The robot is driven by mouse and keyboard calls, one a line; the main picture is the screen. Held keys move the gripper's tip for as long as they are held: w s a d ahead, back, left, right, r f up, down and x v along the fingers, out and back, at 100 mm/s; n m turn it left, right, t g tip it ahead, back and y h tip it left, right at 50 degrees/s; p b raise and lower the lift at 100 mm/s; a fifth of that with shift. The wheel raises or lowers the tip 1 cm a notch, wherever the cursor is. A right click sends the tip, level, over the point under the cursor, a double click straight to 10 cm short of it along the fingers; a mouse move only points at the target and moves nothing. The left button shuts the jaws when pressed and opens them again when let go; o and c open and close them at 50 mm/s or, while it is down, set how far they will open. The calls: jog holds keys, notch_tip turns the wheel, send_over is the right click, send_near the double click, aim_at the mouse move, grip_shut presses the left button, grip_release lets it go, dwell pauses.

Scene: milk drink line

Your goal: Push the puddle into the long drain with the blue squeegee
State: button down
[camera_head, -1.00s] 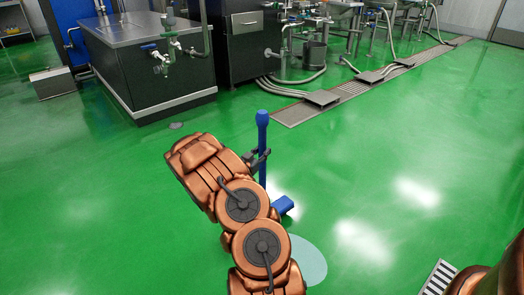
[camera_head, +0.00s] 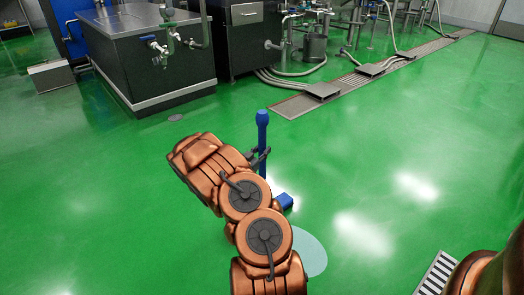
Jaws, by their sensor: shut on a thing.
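The blue squeegee (camera_head: 263,133) stands upright in front of my arm. My gripper (camera_head: 261,157) is shut on its handle, partly hidden behind my arm. The blue foot of the squeegee shows low to the floor; the rest of it is hidden by my arm. The puddle (camera_head: 313,257) is a pale blue-green patch on the floor, nearer than the foot and just right of my arm, which covers its left part. The long drain (camera_head: 292,107) is a grated channel running from beyond the squeegee to the far right.
Flat metal covers (camera_head: 322,90) and grey hoses lie over the drain. A dark steel tank (camera_head: 155,60) stands at the back left, with a steel cabinet (camera_head: 240,40) beside it. A striped grating (camera_head: 434,274) shows at bottom right. The green floor between squeegee and drain is clear.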

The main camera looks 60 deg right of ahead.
jog(key=s+a, duration=0.3)
jog(key=s, duration=0.5)
jog(key=shift+s+b, duration=0.25)
jog(key=shift+b, duration=0.1)
dwell(0.6)
jog(key=s+a+b, duration=0.1)
jog(key=s+a, duration=0.1)
jog(key=s, duration=0.6)
jog(key=shift+s, duration=0.35)
dwell(0.8)
jog(key=shift+s+a+r+p, duration=0.15)
jog(key=shift+r+p, duration=0.05)
jog(key=shift+p, duration=0.2)
